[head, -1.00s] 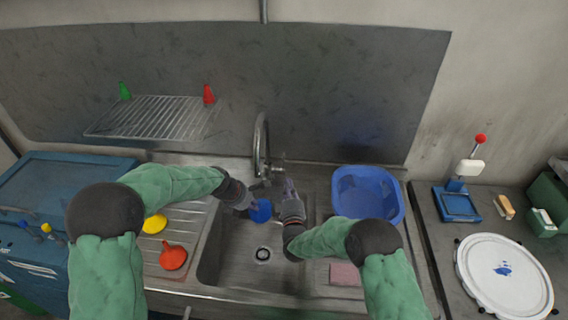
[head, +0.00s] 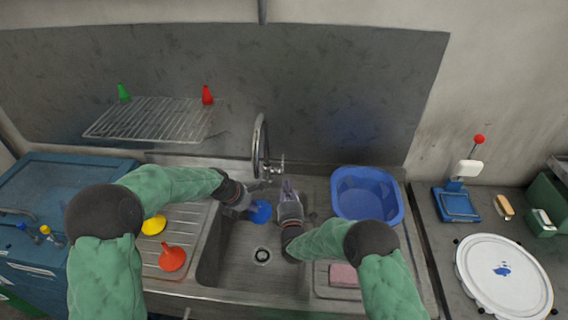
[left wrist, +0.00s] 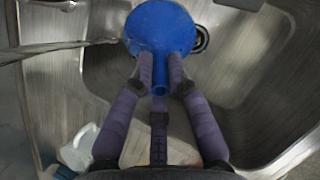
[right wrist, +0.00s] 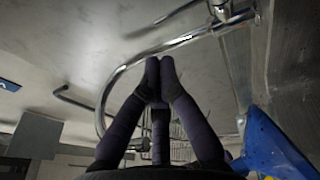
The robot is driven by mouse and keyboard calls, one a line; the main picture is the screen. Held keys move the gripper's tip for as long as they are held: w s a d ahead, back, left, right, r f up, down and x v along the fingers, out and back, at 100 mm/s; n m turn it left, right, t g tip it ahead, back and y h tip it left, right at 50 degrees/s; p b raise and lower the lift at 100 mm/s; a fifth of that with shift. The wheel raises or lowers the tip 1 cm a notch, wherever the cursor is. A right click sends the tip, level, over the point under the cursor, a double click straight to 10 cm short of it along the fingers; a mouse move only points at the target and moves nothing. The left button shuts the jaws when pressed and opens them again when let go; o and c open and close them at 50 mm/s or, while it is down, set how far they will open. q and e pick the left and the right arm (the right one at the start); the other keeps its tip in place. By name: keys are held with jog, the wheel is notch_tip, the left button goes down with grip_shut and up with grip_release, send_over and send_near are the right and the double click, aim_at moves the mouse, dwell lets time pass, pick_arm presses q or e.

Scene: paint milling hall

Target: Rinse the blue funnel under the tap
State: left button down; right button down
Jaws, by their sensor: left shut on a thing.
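The blue funnel (head: 260,212) is over the sink basin (head: 232,262), below the tap (head: 259,140). My left gripper (head: 250,207) is shut on its narrow stem. In the left wrist view the funnel's wide cone (left wrist: 161,27) lies beyond the fingertips (left wrist: 160,75). A thin, pale streak that looks like water reaches the cone from the left. My right gripper (head: 288,184) is beside the tap, to its right, and apart from the funnel. In the right wrist view its fingertips (right wrist: 159,72) are together with nothing between them, and the curved spout (right wrist: 125,75) passes behind them.
A blue tub (head: 338,196) stands right of the basin, with a pink sponge (head: 344,276) in front of it. A yellow funnel (head: 154,225) and a red-orange funnel (head: 172,259) lie on the left drainboard. A wire rack (head: 150,118) hangs behind.

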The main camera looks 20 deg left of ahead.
aim_at(283, 156)
jog(key=x, duration=1)
jog(key=shift+w+a, duration=0.2)
jog(key=shift+w, duration=0.25)
jog(key=shift+w+r, duration=0.1)
